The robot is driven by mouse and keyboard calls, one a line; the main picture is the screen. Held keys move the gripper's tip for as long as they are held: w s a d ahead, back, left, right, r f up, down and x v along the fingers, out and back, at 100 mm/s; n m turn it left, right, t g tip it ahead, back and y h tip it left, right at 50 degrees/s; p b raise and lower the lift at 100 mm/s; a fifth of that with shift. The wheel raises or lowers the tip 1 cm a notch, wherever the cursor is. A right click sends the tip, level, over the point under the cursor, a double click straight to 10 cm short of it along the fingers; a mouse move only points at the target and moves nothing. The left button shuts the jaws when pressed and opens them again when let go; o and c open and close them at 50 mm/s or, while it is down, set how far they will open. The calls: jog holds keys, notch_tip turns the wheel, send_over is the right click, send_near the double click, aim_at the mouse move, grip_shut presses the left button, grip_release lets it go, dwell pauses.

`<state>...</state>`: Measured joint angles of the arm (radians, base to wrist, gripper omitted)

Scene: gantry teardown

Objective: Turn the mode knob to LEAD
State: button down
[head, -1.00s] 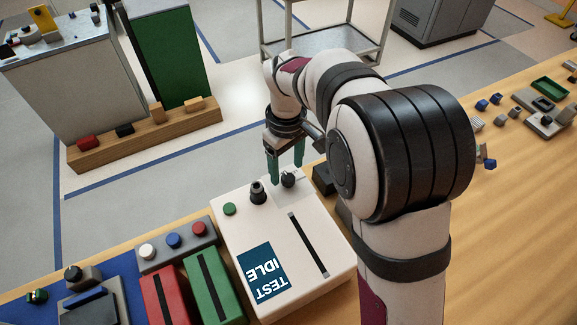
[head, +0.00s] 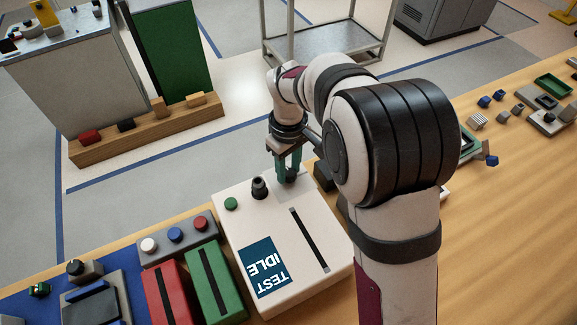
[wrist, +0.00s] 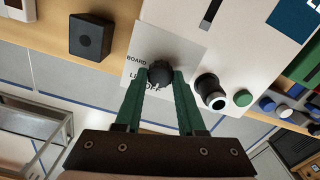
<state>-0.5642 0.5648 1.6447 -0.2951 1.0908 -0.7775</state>
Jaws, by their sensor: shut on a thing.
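The mode knob (wrist: 160,73) is a small dark round knob on a grey label plate of the white test box (head: 318,275). My gripper (wrist: 161,76) has its two green fingers shut on the knob, one on each side. In the head view the gripper (head: 289,172) stands over the knob at the box's far edge, and the fingers mostly hide it. In the wrist view the plate reads BOARD, a word starting with L partly behind a finger, and OFF. I cannot tell which label the knob points to. The box's screen (head: 264,267) reads TEST IDLE.
A black knob (head: 259,188) and a green button (head: 231,204) sit left of the mode knob. A dark block (wrist: 90,37) stands beside the box. A grey button box (head: 180,243) and red (head: 168,295) and green (head: 213,284) slotted units are to the left.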

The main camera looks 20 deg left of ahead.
aim_at(290, 171)
jog(key=m, duration=0.4)
jog(key=shift+m, duration=0.4)
jog(key=shift+w+d+m, duration=0.1)
jog(key=shift+m, duration=1.9)
jog(key=c, duration=0.5)
grip_release()
jog(key=shift+r, duration=0.15)
notch_tip(290, 171, up, 16)
jog(key=shift+f, duration=0.2)
